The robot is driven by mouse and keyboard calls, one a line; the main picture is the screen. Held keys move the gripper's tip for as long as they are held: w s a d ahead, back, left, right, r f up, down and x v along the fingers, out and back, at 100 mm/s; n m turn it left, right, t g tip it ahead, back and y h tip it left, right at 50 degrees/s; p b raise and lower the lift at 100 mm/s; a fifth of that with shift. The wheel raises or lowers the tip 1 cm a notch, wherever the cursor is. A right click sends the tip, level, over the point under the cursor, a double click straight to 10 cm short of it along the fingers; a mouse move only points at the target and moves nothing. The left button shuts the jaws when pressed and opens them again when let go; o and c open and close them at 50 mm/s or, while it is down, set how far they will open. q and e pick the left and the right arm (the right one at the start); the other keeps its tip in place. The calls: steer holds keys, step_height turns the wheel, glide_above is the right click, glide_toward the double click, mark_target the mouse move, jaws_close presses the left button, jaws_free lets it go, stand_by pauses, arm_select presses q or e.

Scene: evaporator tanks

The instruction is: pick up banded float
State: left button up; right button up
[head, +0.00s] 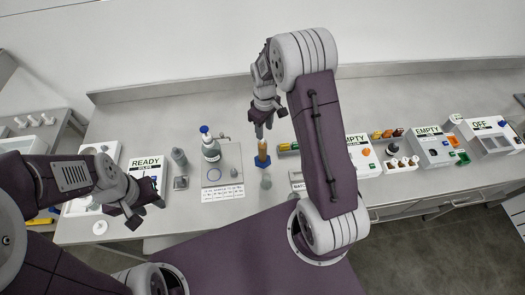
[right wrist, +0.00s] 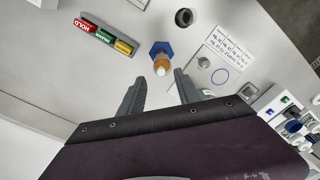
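An upright amber piece with a pale top, which looks like the banded float (head: 262,148), stands on a blue hexagonal base (head: 260,163) on the bench. It also shows in the right wrist view (right wrist: 161,64), with the blue base (right wrist: 163,48) around its foot. My right gripper (head: 264,131) is above it, open. In the right wrist view my right gripper (right wrist: 160,88) has its fingers spread, with the float beyond the tips and between their lines; nothing is held. My left gripper (head: 147,213) is open and empty, low at the left by the bench's front edge.
A printed card (head: 223,191) lies in front. Coloured labelled blocks (right wrist: 105,37) lie beside it. A READY box (head: 146,165) and an EMPTY box (head: 430,142) stand further out.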

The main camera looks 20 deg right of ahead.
mark_target(263, 141)
steer(key=f+p, duration=0.1)
steer(key=f, duration=0.1)
steer(key=f+p, duration=0.1)
steer(key=f, duration=0.2)
steer(key=shift+w+a+f+p, duration=0.1)
steer(key=shift+a+f+p, duration=0.1)
steer(key=shift+f+p, duration=0.1)
steer(key=shift+f, duration=0.2)
steer(key=shift+w+f, duration=0.1)
steer(key=shift+w, duration=0.3)
steer(key=shift+c, duration=1)
steer(key=shift+a, duration=0.1)
steer(key=c, duration=0.5)
jaws_close()
arm_select(q)
steer(key=shift+w+a+r, duration=0.15)
steer(key=shift+w+r, duration=0.15)
steer(key=shift+r, duration=0.3)
steer(key=shift+w+a+r, duration=0.15)
steer(key=shift+w+r, duration=0.1)
steer(key=shift+r, duration=0.35)
arm_select(e)
steer(key=shift+s, duration=0.2)
arm_select(q)
steer(key=shift+w, duration=0.2)
arm_select(e)
steer(key=shift+w, duration=0.15)
